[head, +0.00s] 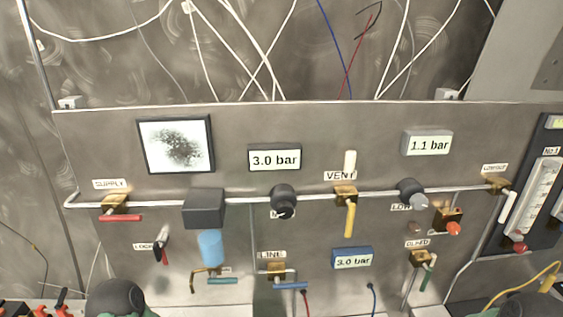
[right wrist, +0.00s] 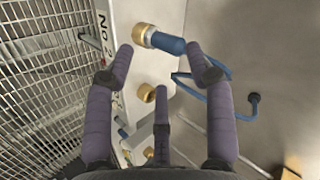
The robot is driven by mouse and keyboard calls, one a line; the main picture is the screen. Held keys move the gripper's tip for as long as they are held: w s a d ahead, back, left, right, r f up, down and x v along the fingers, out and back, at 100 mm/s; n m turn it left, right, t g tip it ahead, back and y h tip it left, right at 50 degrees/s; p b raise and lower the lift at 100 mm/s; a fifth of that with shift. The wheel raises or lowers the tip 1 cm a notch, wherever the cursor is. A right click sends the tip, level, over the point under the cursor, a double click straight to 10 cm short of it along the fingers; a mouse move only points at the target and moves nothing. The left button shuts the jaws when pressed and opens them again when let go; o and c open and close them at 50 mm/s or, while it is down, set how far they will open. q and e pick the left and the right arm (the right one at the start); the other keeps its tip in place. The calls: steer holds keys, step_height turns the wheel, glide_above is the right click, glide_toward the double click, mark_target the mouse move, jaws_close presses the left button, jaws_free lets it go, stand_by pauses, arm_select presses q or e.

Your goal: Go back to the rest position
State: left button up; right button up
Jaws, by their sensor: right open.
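My right gripper (right wrist: 158,60) shows in the right wrist view with its purple-grey fingers spread apart and nothing between them. Beyond its fingertips are a brass fitting (right wrist: 140,35) and a blue hose end (right wrist: 171,44). I cannot tell how far away they are, and no contact is visible. My left gripper is not in view. In the head view, only dark rounded parts of my arms show at the bottom left and bottom right edges.
A steel panel (head: 90,140) stands ahead with pipes, gauges and valves, including a red supply handle (head: 121,218) and a yellow vent handle (head: 350,220). A wire mesh (right wrist: 45,90) lies left in the right wrist view. A bare wall (right wrist: 245,40) is right.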

steer(key=s+a+f+n+g+b, duration=0.1)
steer(key=s+a+f+n+g, duration=0.2)
steer(key=s+a+f, duration=0.3)
steer(key=s+a+f+n+g+y+b, duration=0.1)
steer(key=s+a+f+n+g+b, duration=0.1)
steer(key=s+a+f+n+g, duration=0.2)
steer(key=s+a+f+g, duration=0.1)
steer(key=s+a+f, duration=0.2)
steer(key=s+f, duration=0.4)
steer(key=shift+s+a+g+b, duration=0.3)
steer(key=shift+s, duration=0.95)
